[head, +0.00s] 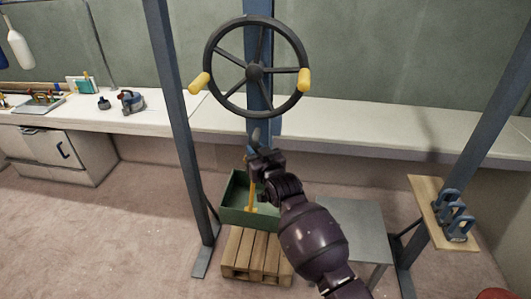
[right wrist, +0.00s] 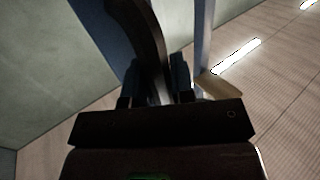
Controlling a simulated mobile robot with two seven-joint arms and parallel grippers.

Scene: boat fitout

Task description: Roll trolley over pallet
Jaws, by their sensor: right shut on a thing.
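My right gripper (head: 257,152) is in the middle of the head view, just below the handwheel and above the green bin. It is shut on a dark curved bar, which shows between the fingers in the right wrist view (right wrist: 150,45). I cannot tell what the bar belongs to. A small grey rounded end (head: 256,135) sticks up by the fingertips. The wooden pallet (head: 243,262) lies on the floor, partly hidden by my arm. The green bin (head: 234,215) stands on it with a yellow piece (head: 252,190) rising from it. I cannot make out a trolley. My left gripper is out of view.
A black handwheel (head: 254,72) with yellow knobs is in front of a blue post. Blue frame posts stand left (head: 180,120) and right (head: 480,120). A grey table (head: 355,225) stands right of the pallet. The left floor is clear.

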